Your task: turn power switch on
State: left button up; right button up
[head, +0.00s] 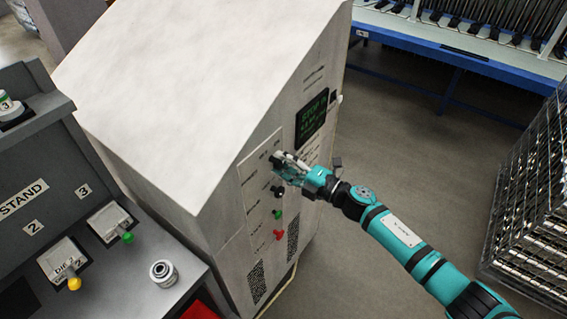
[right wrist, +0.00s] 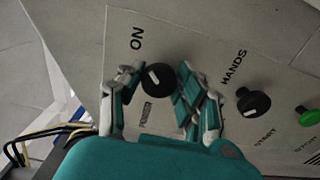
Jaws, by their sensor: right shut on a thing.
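The power switch (right wrist: 156,77) is a round black knob with a pale mark, between the ON and POWER labels on the white machine's panel in the right wrist view. My right gripper (right wrist: 160,88) has its fingers on both sides of the knob and is shut on it. In the head view my right gripper (head: 283,163) is at the upper part of the panel and mostly hides the knob. My left gripper is not in view.
Below the switch are a second black knob (head: 277,191), a green button (head: 278,214) and a red button (head: 279,234). A dark screen (head: 312,115) with green text sits above. A grey console (head: 150,250) stands left. A wire rack (head: 535,200) stands right.

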jog(key=o, duration=1.1)
jog(key=shift+o, duration=0.2)
jog(key=v, duration=1.2)
jog(key=shift+w, duration=0.1)
